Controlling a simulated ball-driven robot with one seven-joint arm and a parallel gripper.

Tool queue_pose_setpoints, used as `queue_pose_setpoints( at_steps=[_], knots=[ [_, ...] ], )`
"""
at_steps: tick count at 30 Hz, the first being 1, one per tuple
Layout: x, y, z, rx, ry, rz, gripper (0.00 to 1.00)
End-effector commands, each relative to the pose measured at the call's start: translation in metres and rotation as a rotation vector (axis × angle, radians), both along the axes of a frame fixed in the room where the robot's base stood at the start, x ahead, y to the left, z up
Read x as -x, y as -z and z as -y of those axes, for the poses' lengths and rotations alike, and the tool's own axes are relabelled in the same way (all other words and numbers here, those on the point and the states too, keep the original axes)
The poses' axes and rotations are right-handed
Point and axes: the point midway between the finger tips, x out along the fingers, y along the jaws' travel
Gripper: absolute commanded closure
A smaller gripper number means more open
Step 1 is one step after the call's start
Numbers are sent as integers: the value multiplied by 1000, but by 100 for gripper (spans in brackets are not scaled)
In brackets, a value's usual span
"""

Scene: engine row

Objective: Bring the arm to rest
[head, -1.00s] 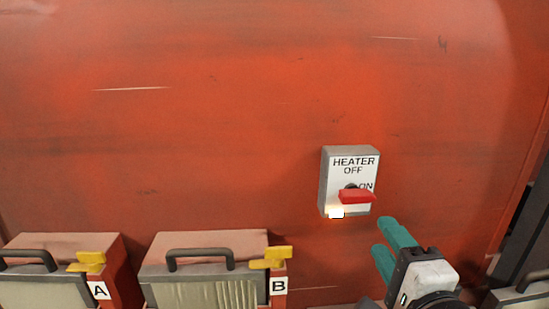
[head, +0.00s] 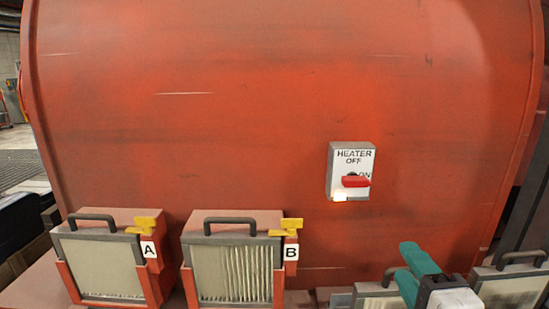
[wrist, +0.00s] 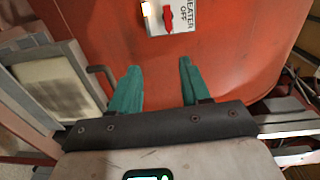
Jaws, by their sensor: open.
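My gripper (head: 412,272) is at the lower right in the head view, with teal fingers. In the wrist view its two fingers (wrist: 160,88) stand apart with nothing between them. It is open and empty, below and to the right of the heater switch box (head: 338,190) and apart from it. The box's red handle (head: 356,181) lies level, its tip toward ON. A white light glows at the box's lower edge. The box also shows at the top of the wrist view (wrist: 185,26), partly cut off.
The box is on a large red curved casing (head: 230,130). Filter unit A (head: 98,265) and filter unit B (head: 228,268), with handles and yellow latches, stand at the lower left. More framed units (head: 512,287) stand at the lower right, close to my gripper.

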Motion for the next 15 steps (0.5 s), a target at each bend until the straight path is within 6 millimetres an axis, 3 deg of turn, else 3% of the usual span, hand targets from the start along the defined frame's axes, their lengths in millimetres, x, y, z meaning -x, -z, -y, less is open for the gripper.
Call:
queue_pose_setpoints(
  at_steps=[8,15],
  knots=[
    [5,46,12,171,-2,-150,53],
    [22,109,30,406,-45,-361,53]
  ],
)
